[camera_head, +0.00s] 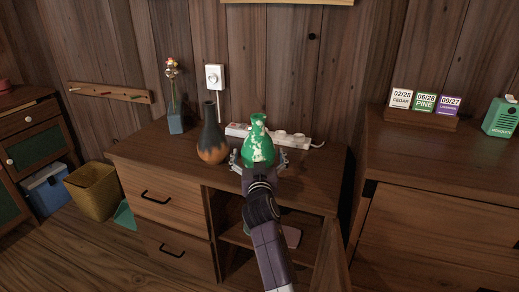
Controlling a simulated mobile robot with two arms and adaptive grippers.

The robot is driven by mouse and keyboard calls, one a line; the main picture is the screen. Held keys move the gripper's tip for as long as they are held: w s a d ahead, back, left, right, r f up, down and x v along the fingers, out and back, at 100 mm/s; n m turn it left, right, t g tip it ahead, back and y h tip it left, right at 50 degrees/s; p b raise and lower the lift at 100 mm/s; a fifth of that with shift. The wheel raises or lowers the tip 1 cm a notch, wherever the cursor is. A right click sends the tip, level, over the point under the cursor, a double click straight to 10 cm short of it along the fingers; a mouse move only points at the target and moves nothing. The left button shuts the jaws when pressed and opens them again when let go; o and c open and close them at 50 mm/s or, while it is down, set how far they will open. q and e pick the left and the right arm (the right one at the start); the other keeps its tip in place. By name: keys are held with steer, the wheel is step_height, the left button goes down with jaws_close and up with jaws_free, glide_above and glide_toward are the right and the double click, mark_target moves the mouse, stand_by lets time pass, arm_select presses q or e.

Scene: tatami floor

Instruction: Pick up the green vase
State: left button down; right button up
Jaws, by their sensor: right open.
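The green vase (258,142) has pale patches and a narrow neck. It stands upright on the wooden cabinet top (308,188), near the middle of the view. My right gripper (258,160) is open, with one finger showing on each side of the vase's lower body. I cannot tell whether the fingers touch it. My right arm comes up from the bottom of the view and hides the front of the vase's base. My left gripper is not in view.
A dark vase with an orange base (211,138) stands close on the left. A white power strip (290,138) lies behind the green vase. A blue flower vase (176,122) stands at the back left. The cabinet's lower right door (332,258) hangs open.

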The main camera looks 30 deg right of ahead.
steer(key=shift+s+a+r, duration=0.1)
steer(key=shift+s+r, duration=0.05)
steer(key=shift+c, duration=0.4)
steer(key=c, duration=1.5)
steer(key=shift+r, duration=0.1)
steer(key=shift+c, duration=0.2)
steer(key=shift+r, duration=0.1)
